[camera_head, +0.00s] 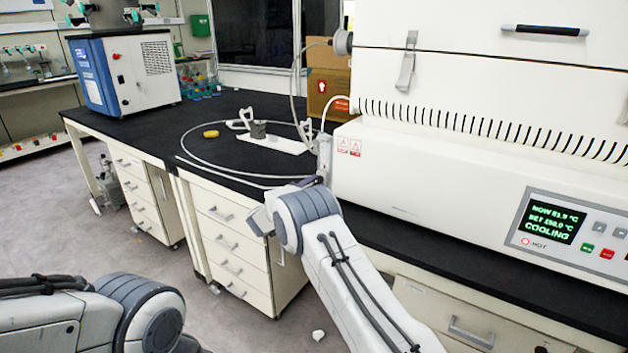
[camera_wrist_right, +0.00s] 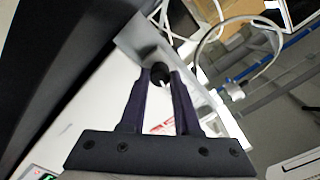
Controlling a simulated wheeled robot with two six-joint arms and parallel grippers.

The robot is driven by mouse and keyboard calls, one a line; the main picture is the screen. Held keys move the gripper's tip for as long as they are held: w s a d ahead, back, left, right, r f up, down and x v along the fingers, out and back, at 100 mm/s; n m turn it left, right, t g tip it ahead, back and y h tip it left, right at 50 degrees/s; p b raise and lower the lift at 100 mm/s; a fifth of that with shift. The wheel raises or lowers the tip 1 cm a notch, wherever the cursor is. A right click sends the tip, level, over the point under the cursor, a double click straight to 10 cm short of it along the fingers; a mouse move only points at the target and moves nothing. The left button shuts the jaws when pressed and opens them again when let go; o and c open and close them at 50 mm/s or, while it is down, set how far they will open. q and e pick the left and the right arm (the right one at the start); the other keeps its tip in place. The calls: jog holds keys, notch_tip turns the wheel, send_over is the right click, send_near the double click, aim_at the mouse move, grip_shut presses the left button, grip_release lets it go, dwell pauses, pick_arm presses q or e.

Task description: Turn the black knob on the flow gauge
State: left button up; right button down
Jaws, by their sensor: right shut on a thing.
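The flow gauge (camera_head: 324,152) is a narrow, pale upright block at the left end of the big white machine. In the right wrist view the gauge (camera_wrist_right: 140,36) is a translucent block. Its black knob (camera_wrist_right: 158,71) sits between the tips of my right gripper (camera_wrist_right: 160,76), whose dark fingers are shut on it. In the head view my right gripper (camera_head: 312,182) is at the foot of the gauge, partly hidden by my wrist, and the knob is hidden there. My left arm shows at the lower left, but its gripper is out of view.
The white machine (camera_head: 450,170) with a green-lit display (camera_head: 549,222) fills the right side. A thin tube (camera_head: 190,157) loops over the black bench (camera_head: 240,160). A white stand (camera_head: 272,143), a yellow object (camera_head: 210,134) and a cardboard box (camera_head: 326,88) are nearby.

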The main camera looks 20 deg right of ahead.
jog(key=shift+a+f+n+p, duration=0.1)
jog(key=shift+n+p, duration=0.45)
jog(key=shift+n, duration=0.95)
jog(key=c, duration=0.6)
grip_release()
jog(key=v, duration=1)
jog(key=shift+s+a, duration=0.15)
jog(key=shift+s, duration=0.05)
